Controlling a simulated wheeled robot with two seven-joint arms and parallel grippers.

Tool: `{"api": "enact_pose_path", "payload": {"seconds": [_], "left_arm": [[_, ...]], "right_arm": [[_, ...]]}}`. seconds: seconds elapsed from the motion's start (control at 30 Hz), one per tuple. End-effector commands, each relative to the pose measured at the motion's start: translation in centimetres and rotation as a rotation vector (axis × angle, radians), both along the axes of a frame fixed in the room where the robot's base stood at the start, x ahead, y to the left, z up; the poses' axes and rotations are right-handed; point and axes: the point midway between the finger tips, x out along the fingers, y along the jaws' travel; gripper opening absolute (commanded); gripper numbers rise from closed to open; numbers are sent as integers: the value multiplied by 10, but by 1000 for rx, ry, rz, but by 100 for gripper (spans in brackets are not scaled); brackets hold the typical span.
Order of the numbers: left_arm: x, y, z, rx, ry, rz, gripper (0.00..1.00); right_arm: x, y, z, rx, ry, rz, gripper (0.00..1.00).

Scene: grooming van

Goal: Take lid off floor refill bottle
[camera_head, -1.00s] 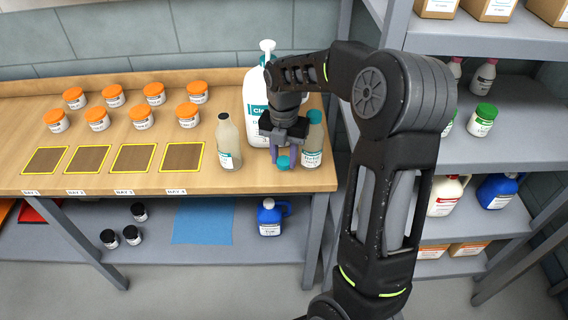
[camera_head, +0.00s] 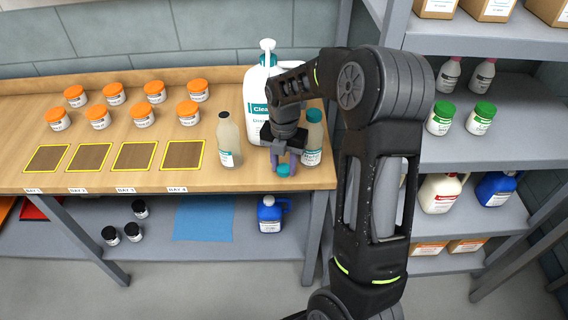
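My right gripper (camera_head: 284,160) points down over the front right of the wooden worktop. Its fingers are around a small teal lid (camera_head: 284,170), low at the worktop; I cannot tell whether the lid touches the wood. A bottle with a teal top (camera_head: 312,150) and a white label stands upright just right of the gripper, partly hidden by it. A clear bottle with a dark cap (camera_head: 228,140) stands left of the gripper. The label wording is too small to tell which is the floor refill bottle. My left gripper is out of view.
A large white pump bottle (camera_head: 258,95) stands behind the gripper. Several orange-lidded jars (camera_head: 155,93) and yellow-edged squares (camera_head: 132,157) fill the worktop's left. A blue jug (camera_head: 269,214) is on the shelf below. Grey shelving (camera_head: 490,150) with bottles stands right.

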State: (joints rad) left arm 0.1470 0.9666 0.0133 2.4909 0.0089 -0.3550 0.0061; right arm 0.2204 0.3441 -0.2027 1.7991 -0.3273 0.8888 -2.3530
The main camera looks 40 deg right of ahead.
Motion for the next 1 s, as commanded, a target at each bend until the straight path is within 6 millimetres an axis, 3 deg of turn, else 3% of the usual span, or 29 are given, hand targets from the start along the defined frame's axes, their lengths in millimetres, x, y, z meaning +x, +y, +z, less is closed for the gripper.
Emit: {"api": "enact_pose_path", "payload": {"seconds": [0.23, 0.6, 1.0], "left_arm": [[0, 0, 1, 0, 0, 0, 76], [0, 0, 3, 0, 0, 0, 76], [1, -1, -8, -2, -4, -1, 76]], "right_arm": [[0, 0, 0, 0, 1, 0, 55], [0, 0, 6, -1, -1, 0, 55], [1, 0, 65, -1, -4, 0, 55]]}}
